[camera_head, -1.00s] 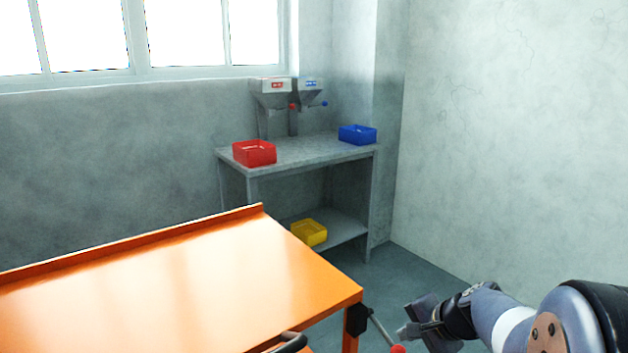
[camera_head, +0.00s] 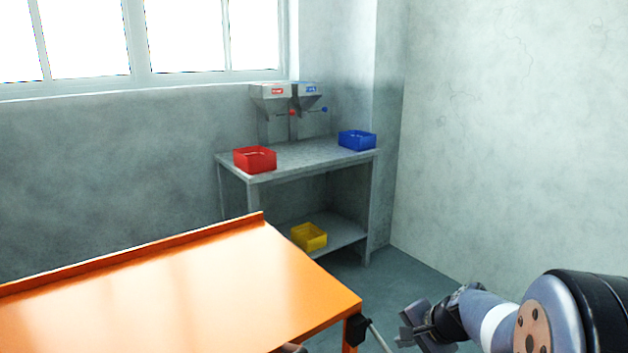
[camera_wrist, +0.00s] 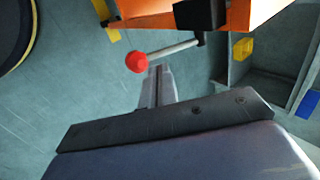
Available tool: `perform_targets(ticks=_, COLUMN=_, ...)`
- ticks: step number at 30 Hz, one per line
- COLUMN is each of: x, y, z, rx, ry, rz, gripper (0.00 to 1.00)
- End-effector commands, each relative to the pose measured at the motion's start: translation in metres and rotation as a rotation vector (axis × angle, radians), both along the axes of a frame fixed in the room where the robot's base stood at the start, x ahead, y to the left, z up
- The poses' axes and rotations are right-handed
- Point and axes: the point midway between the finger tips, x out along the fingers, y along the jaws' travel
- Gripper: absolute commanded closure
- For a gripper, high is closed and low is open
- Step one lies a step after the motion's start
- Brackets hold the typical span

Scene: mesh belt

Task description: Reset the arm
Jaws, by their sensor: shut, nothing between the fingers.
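My gripper (camera_head: 404,337) is at the lower right of the head view, beside the front right corner of the orange table. In the wrist view my gripper (camera_wrist: 159,70) has its fingers together with nothing between them, over the grey floor. A lever with a red knob (camera_wrist: 137,62) shows just beyond the fingertips there. I cannot tell if they touch.
The orange table (camera_head: 190,290) fills the lower left. Behind it a grey bench (camera_head: 300,160) holds a red bin (camera_head: 255,159) and a blue bin (camera_head: 357,140). A yellow bin (camera_head: 309,236) is on its lower shelf. Two dispensers (camera_head: 288,92) stand at the back.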

Motion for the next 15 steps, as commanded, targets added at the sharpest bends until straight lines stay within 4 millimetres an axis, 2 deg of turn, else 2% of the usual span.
perform_targets(ticks=15, x=-0.002, y=-0.003, z=-0.017, rx=0.065, ry=-0.09, rz=-0.003, gripper=1.0)
